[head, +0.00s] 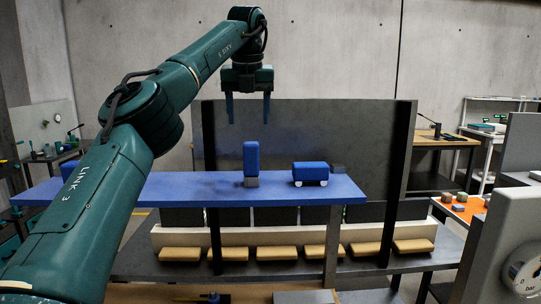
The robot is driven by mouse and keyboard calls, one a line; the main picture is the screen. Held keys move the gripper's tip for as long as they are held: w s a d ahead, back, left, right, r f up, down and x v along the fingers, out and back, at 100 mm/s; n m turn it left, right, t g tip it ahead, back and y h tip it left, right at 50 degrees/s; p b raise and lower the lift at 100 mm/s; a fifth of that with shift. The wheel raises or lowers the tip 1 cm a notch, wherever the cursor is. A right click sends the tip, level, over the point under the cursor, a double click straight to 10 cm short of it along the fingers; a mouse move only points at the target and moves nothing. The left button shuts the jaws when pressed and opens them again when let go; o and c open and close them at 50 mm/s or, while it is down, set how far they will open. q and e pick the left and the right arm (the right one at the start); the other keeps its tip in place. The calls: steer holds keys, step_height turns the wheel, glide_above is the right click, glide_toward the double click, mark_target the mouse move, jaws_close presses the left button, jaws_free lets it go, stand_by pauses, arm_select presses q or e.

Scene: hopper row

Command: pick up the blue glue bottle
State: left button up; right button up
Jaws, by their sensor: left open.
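An upright blue block-like thing with a grey lower end (251,160), which looks like the blue glue bottle, stands on the blue shelf board (185,188). My left gripper (248,120) hangs above it with its two blue fingers pointing down. The gripper is open and empty, with a visible gap between the fingertips and the top of the bottle. My right gripper is not in view.
A low blue object with white round feet (311,173) sits right of the bottle. A dark panel (300,130) stands behind. Several tan pads (277,253) lie on the lower shelf. A gauge (524,270) is at the right edge.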

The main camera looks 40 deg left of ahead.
mark_target(251, 159)
arm_select(q)
steer(key=b+x, duration=0.1)
steer(key=x, duration=0.6)
steer(key=shift+s, duration=0.1)
steer(key=shift+w+p+x, duration=0.15)
steer(key=shift+p+x, duration=0.15)
steer(key=shift+x, duration=1.2)
steer(key=shift+w+p+x, duration=0.15)
steer(key=shift+p+x, duration=0.1)
steer(key=shift+x, duration=1.2)
steer(key=shift+r, duration=0.1)
steer(key=shift+c, duration=0.3)
steer(key=c, duration=1.1)
